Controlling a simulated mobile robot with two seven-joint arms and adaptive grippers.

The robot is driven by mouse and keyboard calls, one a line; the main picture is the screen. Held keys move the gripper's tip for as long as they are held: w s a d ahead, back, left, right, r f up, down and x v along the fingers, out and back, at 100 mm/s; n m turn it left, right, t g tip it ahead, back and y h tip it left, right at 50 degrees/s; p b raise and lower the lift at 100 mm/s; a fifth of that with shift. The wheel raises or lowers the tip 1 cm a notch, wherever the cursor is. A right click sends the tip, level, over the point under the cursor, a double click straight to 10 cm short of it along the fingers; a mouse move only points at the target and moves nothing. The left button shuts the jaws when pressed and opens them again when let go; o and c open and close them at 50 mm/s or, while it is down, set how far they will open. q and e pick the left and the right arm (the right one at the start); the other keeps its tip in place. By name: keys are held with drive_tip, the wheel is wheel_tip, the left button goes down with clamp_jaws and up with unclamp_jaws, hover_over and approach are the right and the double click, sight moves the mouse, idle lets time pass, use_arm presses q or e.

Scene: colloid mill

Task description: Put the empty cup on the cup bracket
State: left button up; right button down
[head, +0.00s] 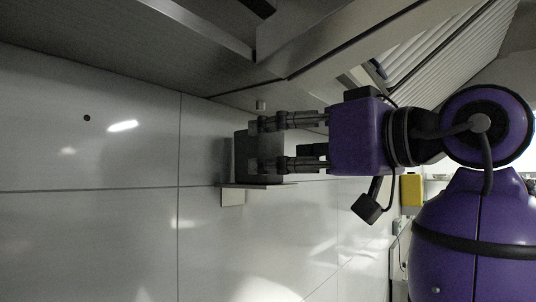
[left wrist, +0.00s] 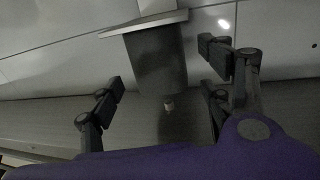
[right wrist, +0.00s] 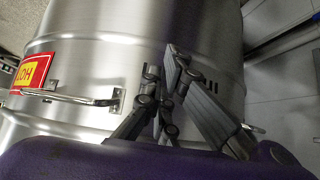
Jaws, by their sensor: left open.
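The empty cup (head: 242,150) is a dark grey, roughly cylindrical vessel. It stands on the flat plate of the cup bracket (head: 232,197), which sticks out from the pale tiled wall. In the left wrist view the cup (left wrist: 160,65) meets the bracket plate (left wrist: 145,24) at the top of the picture. My left gripper (head: 262,143) is open, with its fingers around the cup's sides in the head view. The left wrist view shows gaps between both fingers and the cup. My right gripper (right wrist: 162,72) looks shut and empty, beside a steel vessel; it is not in the head view.
The steel vessel (right wrist: 80,65) has a bar handle (right wrist: 75,97) and a red and yellow label (right wrist: 30,73). A dark metal edge (head: 190,85) runs along the top of the head view. A yellow box (head: 411,189) stands at the right. The tiled wall left of the bracket is clear.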

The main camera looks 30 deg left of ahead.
use_arm(q)
drive_tip(key=v, duration=0.6)
idle(0.3)
